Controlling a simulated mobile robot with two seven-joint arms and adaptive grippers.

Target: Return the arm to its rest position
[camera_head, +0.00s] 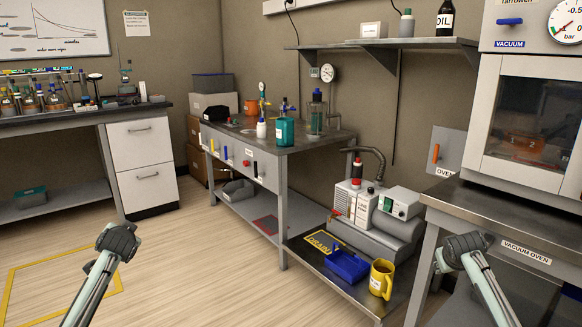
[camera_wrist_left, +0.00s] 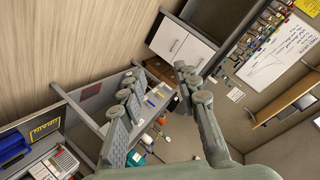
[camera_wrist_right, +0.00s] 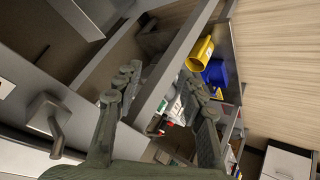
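My left arm shows in the head view at the lower left, with its dark end (camera_head: 118,240) over the wood floor, apart from the furniture. In the left wrist view my left gripper (camera_wrist_left: 158,84) has its fingers spread, with nothing between them. My right arm shows in the head view at the lower right, with its dark end (camera_head: 462,248) in front of the oven table. In the right wrist view my right gripper (camera_wrist_right: 161,82) has its fingers spread and is empty. The head view does not show the finger gaps clearly.
The vacuum oven (camera_head: 530,120) stands on a metal table (camera_head: 510,225) at right. A low shelf holds a pump (camera_head: 375,225), a blue tray (camera_head: 346,263) and a yellow mug (camera_head: 381,279). A workbench (camera_head: 285,142) stands at centre back.

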